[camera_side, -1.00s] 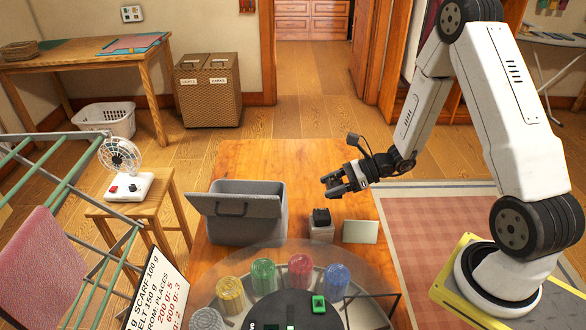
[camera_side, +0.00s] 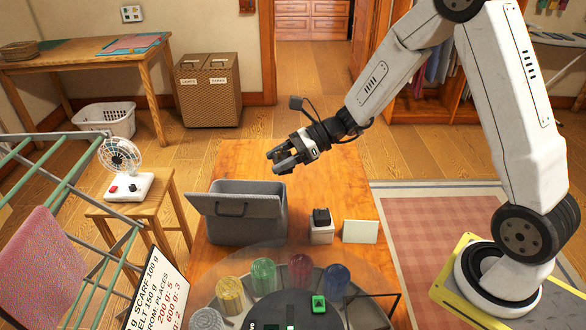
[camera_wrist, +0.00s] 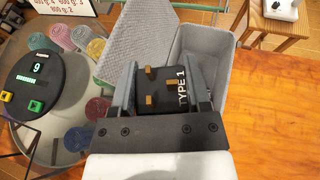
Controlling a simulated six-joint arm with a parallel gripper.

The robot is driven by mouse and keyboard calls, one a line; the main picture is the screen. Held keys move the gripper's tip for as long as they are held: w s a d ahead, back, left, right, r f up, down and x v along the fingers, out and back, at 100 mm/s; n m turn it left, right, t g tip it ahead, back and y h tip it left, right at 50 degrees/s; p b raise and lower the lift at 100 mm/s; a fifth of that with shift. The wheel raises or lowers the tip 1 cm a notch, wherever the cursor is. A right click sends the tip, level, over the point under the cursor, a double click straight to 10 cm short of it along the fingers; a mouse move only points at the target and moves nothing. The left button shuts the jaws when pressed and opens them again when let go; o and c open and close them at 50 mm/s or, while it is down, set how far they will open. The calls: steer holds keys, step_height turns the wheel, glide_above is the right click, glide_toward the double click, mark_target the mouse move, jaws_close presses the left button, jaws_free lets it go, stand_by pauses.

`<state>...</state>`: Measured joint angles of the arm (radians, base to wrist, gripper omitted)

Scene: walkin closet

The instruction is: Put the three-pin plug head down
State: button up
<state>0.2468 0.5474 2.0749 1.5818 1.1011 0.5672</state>
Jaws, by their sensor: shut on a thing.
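My gripper (camera_side: 277,160) is shut on the three-pin plug and holds it in the air, beyond and above the grey box on the wooden table. In the wrist view the plug (camera_wrist: 162,88) is a black block between the fingers (camera_wrist: 163,66). Its three brass pins and the white "TYPE 1" lettering face the wrist camera. The plug's far side is hidden, and in the side view the fingers largely hide the plug.
A grey box (camera_side: 250,229) with a tilted lid (camera_side: 238,205) stands on the table (camera_side: 345,185).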

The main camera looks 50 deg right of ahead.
steer(key=a+r, duration=0.2)
steer(key=a, duration=0.1)
steer(key=shift+w+r+n, duration=0.25)
steer(key=shift+w+n, duration=0.05)
steer(key=shift+w, duration=0.05)
steer(key=shift+w+f, duration=0.1)
glide_above(228, 180)
steer(key=s+a, duration=0.2)
steer(key=s, duration=0.1)
step_height(228, 180, down, 9)
steer(key=shift+s, duration=0.2)
steer(key=shift+d+f, duration=0.1)
steer(key=shift+f, duration=0.1)
steer(key=shift+w+f, duration=0.15)
steer(key=shift+f, duration=0.75)
steer(key=shift+w+f, duration=0.1)
steer(key=shift+f, duration=0.75)
steer(key=shift+f, duration=0.6)
